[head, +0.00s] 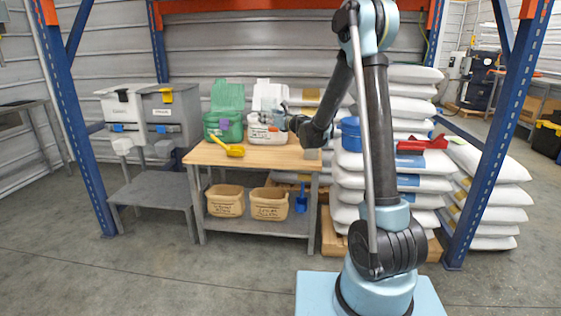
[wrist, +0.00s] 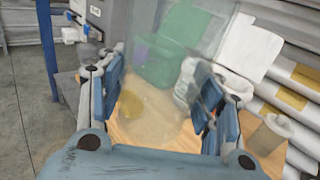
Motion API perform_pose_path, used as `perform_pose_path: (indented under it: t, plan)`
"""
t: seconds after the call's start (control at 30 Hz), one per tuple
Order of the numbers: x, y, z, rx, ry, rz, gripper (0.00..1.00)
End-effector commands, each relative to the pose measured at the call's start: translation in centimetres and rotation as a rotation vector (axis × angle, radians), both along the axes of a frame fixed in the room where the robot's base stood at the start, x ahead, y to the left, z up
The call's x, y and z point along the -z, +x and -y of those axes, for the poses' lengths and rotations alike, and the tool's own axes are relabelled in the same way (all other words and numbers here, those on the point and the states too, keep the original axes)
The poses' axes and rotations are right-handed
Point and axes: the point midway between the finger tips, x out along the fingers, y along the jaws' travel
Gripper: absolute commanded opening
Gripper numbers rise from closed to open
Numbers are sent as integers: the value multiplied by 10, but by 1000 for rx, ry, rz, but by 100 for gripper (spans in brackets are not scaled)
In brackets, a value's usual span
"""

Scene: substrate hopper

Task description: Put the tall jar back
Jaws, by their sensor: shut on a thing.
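My gripper (wrist: 160,95) has its two blue-padded fingers on either side of a tall clear see-through jar (wrist: 180,40) and is shut on it. The jar's outline is faint, and the green bin and the wooden table show through it. In the head view my gripper (head: 278,120) is in front of the white bin, above the back of the table (head: 262,158). The jar is too small and clear there to make out well. I cannot tell whether its bottom touches the table.
A green bin (head: 225,115) and a white bin (head: 266,125) with raised lids stand at the table's back. A yellow scoop (head: 228,148) lies at the left. A pale cylinder (wrist: 270,135) stands right of my gripper. Stacked sacks (head: 413,100) rise to the right.

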Motion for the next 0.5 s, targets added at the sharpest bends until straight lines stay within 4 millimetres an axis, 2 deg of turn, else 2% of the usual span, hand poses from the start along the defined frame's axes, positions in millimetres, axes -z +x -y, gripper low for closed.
perform_pose_path:
  t: [0.17, 0.27, 0.5]
  plan:
    - [9, 16, 4, 6, 0, 0, 26]
    - [22, 36, 8, 12, 0, 0, 26]
    - [68, 94, 22, 27, 0, 0, 26]
